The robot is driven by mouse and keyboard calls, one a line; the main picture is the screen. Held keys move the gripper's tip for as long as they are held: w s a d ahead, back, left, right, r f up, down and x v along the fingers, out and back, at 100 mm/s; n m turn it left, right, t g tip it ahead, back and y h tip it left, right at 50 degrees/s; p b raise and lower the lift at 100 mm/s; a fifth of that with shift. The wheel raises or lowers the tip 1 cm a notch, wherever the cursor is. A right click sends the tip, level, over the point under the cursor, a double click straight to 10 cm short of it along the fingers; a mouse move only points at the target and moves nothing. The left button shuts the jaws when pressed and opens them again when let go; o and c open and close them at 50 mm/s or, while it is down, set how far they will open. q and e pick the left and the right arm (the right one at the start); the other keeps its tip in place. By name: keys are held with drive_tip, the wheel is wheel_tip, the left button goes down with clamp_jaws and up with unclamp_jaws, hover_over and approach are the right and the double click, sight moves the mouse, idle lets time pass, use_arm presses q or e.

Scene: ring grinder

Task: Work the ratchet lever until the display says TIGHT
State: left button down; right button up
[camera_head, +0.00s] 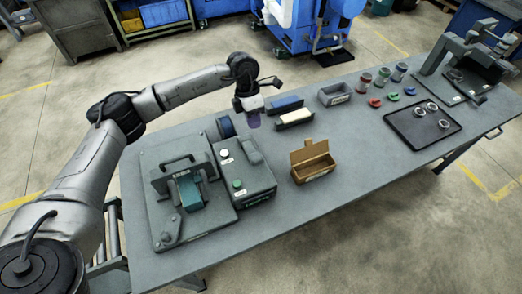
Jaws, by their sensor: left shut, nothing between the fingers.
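The grinder fixture stands on a grey base plate (146,160) at the left of the table, with a dark arched frame and a teal part under it. A small grey lever (170,230) with a round end lies at the plate's front left; it looks like the ratchet lever. A control box (252,178) with a white and a green button is right of the fixture. Green marks show on its front edge, too small to read. My left gripper (253,121) is shut and empty, pointing down above the table behind the box, well away from the lever. My right gripper is out of view.
A brown open box (312,171), a grey bin (335,94) and blue and white blocks (294,117) stand mid-table. A dark tray (401,127) with rings, several coloured spools and a grey machine (466,65) are at the right. The front middle is clear.

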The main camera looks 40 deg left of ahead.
sight(257, 157)
use_arm(q)
drive_tip(key=shift+a+r+y, duration=0.3)
drive_tip(key=shift+a+r, duration=0.15)
drive_tip(key=shift+a, duration=0.35)
drive_tip(key=shift+f, duration=0.1)
drive_tip(key=p+x, duration=0.1)
drive_tip(key=x, duration=1.3)
drive_tip(key=shift+s+p, duration=0.1)
drive_tip(key=shift+p, duration=0.3)
